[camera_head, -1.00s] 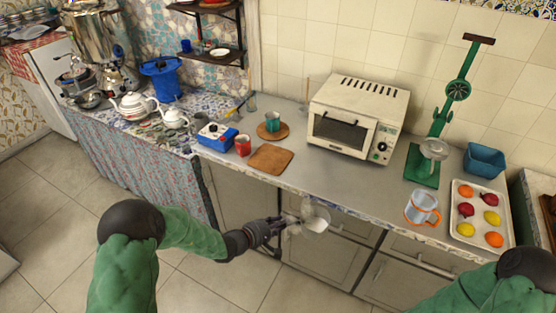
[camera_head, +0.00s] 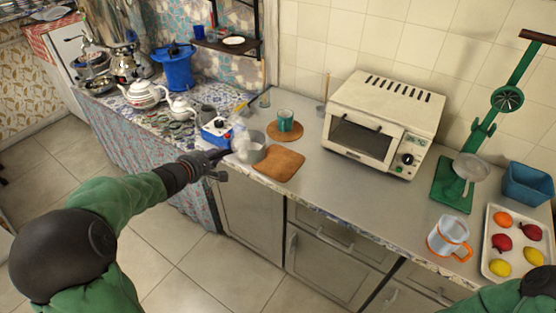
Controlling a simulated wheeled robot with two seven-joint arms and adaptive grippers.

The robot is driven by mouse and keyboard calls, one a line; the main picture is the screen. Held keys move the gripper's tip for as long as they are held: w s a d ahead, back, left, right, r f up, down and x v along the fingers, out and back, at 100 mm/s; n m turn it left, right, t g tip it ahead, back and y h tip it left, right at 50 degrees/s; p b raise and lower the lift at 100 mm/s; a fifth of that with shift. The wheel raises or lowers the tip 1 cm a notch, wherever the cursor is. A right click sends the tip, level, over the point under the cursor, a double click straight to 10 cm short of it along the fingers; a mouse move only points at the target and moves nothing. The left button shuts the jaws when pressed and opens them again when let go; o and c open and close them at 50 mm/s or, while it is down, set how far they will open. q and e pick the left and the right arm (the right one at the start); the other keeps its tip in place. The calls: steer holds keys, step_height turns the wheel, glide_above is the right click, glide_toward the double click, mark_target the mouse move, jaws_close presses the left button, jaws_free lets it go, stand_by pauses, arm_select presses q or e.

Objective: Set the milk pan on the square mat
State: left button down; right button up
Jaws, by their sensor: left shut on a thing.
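The milk pan (camera_head: 257,154) is a small grey metal pan at the front left of the counter in the head view. My left gripper (camera_head: 222,163) is shut on it and reaches in from the left. The pan appears at the upper left edge of the square mat (camera_head: 281,167), a brown board lying flat near the counter's front edge. I cannot tell whether the pan touches the mat or hangs above it. My right gripper is out of view; only part of that arm shows at the lower right corner.
A blue box (camera_head: 216,132) stands just behind my left gripper. A green mug (camera_head: 286,121) sits on a round mat (camera_head: 299,133) behind the square mat. A white toaster oven (camera_head: 385,122) stands to the right. The counter between the square mat and the glass mug (camera_head: 449,238) is clear.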

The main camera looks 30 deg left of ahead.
mark_target(238, 150)
arm_select(q)
steer(key=w+f+b, duration=0.1)
steer(key=w, duration=0.2)
steer(key=w+d+f+b, duration=0.1)
steer(key=w, duration=0.1)
steer(key=w+d+f+b, duration=0.1)
steer(key=w+f, duration=0.1)
steer(key=w, duration=0.1)
steer(key=shift+w+d, duration=0.15)
steer(key=shift+w, duration=0.15)
steer(key=w+d+f+b, duration=0.1)
steer(key=w+f+b, duration=0.2)
steer(key=f, duration=0.5)
steer(key=shift+b+x, duration=0.35)
steer(key=shift+x, duration=0.55)
steer(key=shift+d, duration=0.15)
steer(key=c, duration=1)
jaws_free()
steer(key=shift+f, duration=0.1)
